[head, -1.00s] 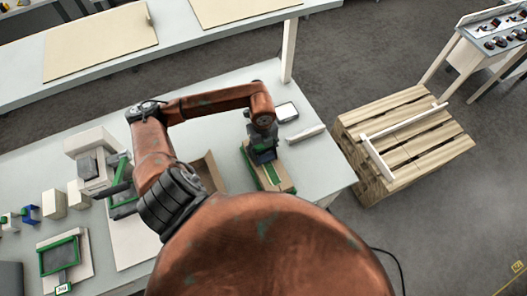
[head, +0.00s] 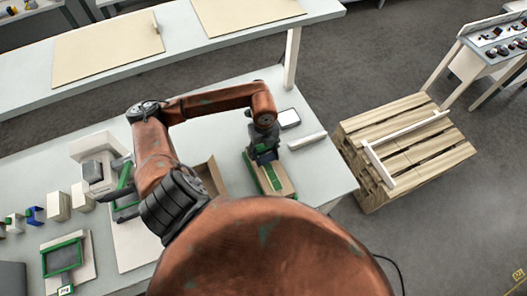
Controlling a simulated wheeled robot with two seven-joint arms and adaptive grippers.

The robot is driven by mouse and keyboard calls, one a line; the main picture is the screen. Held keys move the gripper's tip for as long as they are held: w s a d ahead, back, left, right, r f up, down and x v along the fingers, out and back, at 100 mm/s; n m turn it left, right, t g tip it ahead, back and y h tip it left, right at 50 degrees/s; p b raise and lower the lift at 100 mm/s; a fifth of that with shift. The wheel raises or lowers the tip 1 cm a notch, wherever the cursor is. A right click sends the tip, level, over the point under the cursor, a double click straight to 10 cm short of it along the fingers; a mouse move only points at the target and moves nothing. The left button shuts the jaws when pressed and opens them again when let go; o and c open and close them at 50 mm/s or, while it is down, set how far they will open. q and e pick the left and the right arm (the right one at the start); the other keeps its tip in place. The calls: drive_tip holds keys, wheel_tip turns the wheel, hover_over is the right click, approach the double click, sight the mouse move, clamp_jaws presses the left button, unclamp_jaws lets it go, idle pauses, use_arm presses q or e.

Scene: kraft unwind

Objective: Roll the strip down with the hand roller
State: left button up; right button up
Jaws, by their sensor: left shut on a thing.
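A long narrow tan carton (head: 287,184) lies on the grey table, with a green strip (head: 271,180) running along its top. My left gripper (head: 265,156) points down over the far part of the carton, above the strip. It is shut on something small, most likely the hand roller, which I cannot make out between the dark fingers. Whether it touches the strip cannot be told. My right gripper is not in view.
An open brown carton (head: 214,172) stands just left of the narrow carton. A wooden pallet (head: 405,150) stands beyond the table's right edge.

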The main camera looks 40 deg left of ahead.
use_arm(q)
drive_tip(key=shift+r+p, duration=1.15)
drive_tip(key=shift+r, duration=1.05)
